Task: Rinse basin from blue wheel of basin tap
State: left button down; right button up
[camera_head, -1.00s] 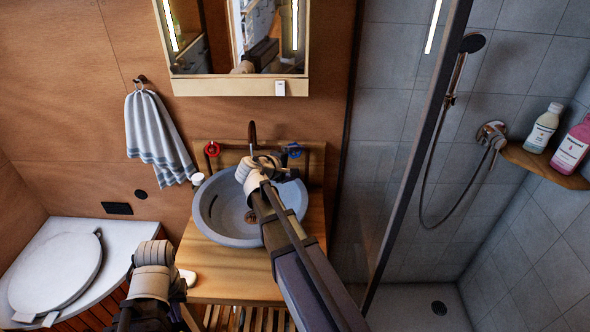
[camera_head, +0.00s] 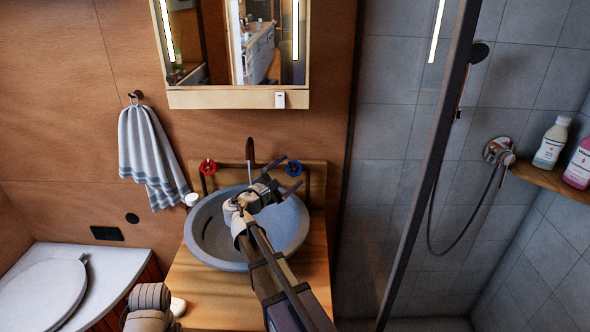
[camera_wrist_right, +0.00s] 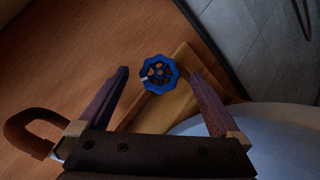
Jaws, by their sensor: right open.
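The round grey basin (camera_head: 204,232) sits on a wooden counter, with the dark tap spout (camera_head: 250,152) behind it. The blue wheel (camera_head: 294,168) is at the back right of the basin and the red wheel (camera_head: 208,167) at the back left. My right gripper (camera_head: 288,176) reaches over the basin, open and empty, its fingers pointing towards the blue wheel. In the right wrist view the blue wheel (camera_wrist_right: 160,74) is ahead, between the lines of the open fingers and apart from them. My left arm shows at the bottom of the head view; its fingertips are not in view.
A striped towel (camera_head: 150,155) hangs left of the basin. A mirror cabinet (camera_head: 238,98) is above the tap. The glass shower partition (camera_head: 420,160) stands to the right. The toilet (camera_head: 45,290) is at lower left, and a white cup (camera_head: 193,199) is by the basin's left rim.

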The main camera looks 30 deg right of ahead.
aim_at(294, 169)
jog(key=shift+x, duration=1.8)
jog(key=c, duration=1.4)
